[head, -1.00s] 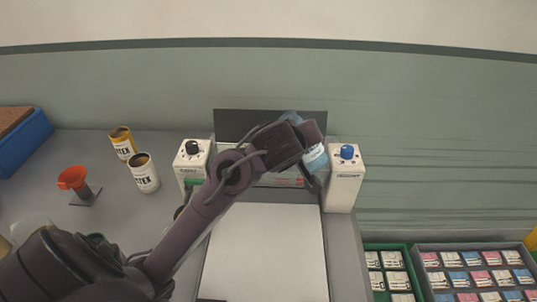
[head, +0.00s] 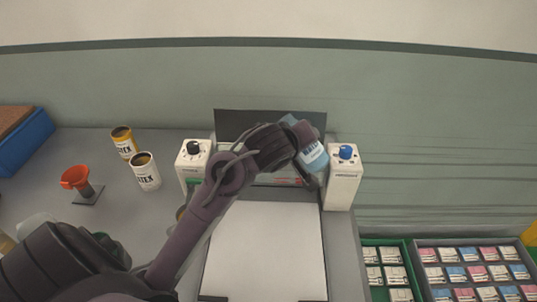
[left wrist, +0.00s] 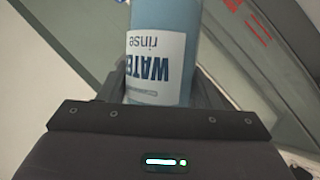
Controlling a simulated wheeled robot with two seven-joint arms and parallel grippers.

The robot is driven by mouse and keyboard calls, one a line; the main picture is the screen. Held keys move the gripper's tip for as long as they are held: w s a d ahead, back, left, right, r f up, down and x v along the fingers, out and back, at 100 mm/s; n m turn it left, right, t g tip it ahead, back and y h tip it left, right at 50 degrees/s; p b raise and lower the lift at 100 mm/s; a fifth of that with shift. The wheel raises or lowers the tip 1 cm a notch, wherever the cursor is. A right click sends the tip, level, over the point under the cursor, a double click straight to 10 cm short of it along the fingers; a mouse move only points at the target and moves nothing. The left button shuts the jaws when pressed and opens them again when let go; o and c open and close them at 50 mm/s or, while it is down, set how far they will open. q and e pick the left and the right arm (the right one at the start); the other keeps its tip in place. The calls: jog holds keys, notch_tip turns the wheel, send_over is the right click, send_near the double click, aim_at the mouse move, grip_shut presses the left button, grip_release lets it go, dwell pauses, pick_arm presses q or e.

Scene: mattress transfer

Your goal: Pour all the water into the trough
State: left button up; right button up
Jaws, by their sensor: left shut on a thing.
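A blue water bottle (head: 313,156) with a white label is held by my left gripper (head: 306,174) above the back of the press-like machine. The bottle leans in the head view, and its top end is partly hidden by my wrist. In the left wrist view the bottle (left wrist: 170,25) lies between the dark fingers, its "WATER rinse" label upside down. The trough seems to be the pale part between the two white posts (head: 343,178), mostly hidden behind my arm. I cannot see whether water is flowing. My right gripper is out of view.
A dark upright panel (head: 225,121) stands behind the machine, and a white flat plate (head: 265,245) lies in front. Trays of small packs (head: 473,272) are at the lower right.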

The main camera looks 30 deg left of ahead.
pick_arm(q)
jog(key=shift+s+r, duration=0.1)
jog(key=shift+w+p, duration=0.25)
jog(key=shift+p, duration=0.05)
jog(key=shift+s+d+n+h, duration=0.1)
jog(key=shift+s+n+h, duration=0.15)
jog(key=shift+n+h, duration=0.05)
jog(key=shift+f, duration=0.2)
jog(key=shift+w+f+p, duration=0.1)
jog(key=shift+w+p, duration=0.15)
jog(key=shift+p, duration=0.15)
jog(key=shift+s+d+h, duration=0.1)
jog(key=shift+s+h, duration=0.15)
jog(key=shift+h, duration=0.05)
jog(key=shift+w+n+p, duration=0.1)
jog(key=shift+n+p, duration=0.2)
